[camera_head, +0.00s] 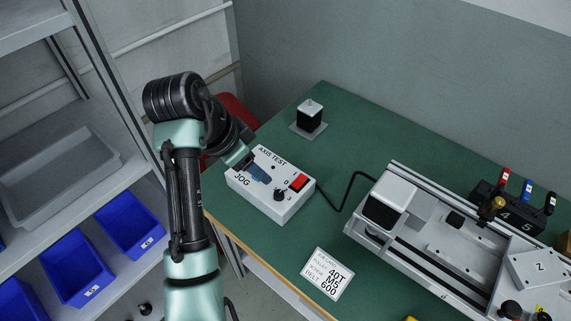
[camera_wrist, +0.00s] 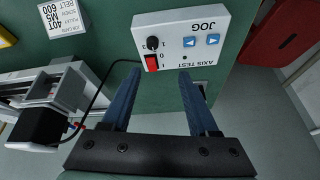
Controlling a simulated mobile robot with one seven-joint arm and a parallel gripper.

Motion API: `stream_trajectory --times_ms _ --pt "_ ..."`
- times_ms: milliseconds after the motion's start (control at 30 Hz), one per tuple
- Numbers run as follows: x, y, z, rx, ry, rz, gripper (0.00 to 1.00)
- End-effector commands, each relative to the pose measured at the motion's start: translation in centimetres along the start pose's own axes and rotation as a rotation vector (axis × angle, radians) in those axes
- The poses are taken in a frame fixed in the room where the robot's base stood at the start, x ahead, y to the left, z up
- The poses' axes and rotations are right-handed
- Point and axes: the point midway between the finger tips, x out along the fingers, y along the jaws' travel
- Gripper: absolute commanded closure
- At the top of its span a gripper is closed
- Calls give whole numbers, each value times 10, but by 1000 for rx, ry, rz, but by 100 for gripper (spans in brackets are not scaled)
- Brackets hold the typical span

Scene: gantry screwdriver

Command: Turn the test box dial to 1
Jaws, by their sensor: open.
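The test box (camera_head: 252,190) is a white box with "AXIS TEST" and "JOG" on its top, lying on the green bench. Its black dial (camera_head: 280,194) is near the front right of the top, beside a red switch (camera_head: 299,182). In the wrist view the dial (camera_wrist: 153,43) and red switch (camera_wrist: 151,60) lie ahead of the fingertips, with two blue arrow buttons (camera_wrist: 201,40) to the right. The dial's setting is too small to read. My gripper (camera_head: 264,177) is open and empty, over the box; its blue fingers (camera_wrist: 160,75) are apart from the dial.
A black cable (camera_head: 350,190) runs from the box to the grey gantry machine (camera_head: 440,262) on the right. Blue bins (camera_head: 130,225) sit on the left shelf.

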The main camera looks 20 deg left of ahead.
Motion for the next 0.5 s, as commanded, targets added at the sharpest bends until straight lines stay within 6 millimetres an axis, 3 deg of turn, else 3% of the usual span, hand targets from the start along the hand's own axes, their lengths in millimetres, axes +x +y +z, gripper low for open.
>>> stream_trajectory --times_ms 33,233,500 --pt "-13 0 1 0 -15 23 40" --pt "-13 4 9 8 -37 66 40" --pt "30 8 12 9 -38 69 40"
